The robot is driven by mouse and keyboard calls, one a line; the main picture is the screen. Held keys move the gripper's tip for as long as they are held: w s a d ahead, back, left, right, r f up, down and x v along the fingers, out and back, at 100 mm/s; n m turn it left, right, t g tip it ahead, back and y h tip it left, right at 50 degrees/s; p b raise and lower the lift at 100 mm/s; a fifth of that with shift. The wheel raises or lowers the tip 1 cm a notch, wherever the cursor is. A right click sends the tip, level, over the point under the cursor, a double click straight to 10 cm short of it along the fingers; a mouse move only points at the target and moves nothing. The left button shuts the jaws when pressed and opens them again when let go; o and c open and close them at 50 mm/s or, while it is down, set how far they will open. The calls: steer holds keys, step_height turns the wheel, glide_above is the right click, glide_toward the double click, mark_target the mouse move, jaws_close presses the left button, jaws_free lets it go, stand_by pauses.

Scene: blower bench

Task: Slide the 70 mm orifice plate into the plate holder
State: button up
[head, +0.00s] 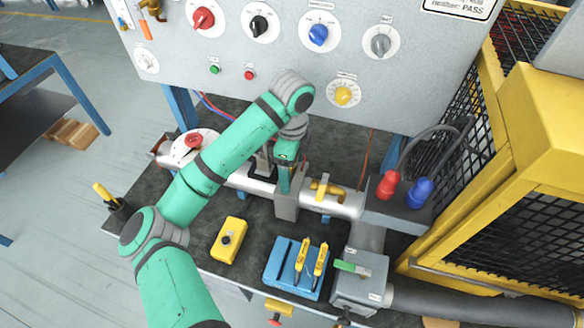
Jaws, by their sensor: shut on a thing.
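My gripper (285,172) points down over the silver pipe (236,180) on the bench. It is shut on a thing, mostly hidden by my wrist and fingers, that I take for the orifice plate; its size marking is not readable. Directly below is an upright grey block (287,205) clamped around the pipe, which looks like the plate holder. I cannot tell whether the plate's lower edge is in the slot or above it. A blue rack (272,276) in front holds two plates with yellow handles (301,262) (320,264); its left slot (283,254) is empty.
A yellow-handled valve (324,188) sits on the pipe just right of the block. A yellow box (229,240) and a grey box with a green lever (360,276) flank the rack. Red and blue hose ends (388,184) stand at right. The knobbed panel (285,55) rises behind.

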steer(key=shift+f, duration=0.3)
stand_by(0.9)
steer(key=shift+a+r, duration=0.1)
steer(key=shift+r, duration=0.2)
steer(key=o, duration=1.4)
steer(key=shift+r, duration=0.1)
step_height(320, 180, up, 11)
steer(key=shift+f, duration=0.2)
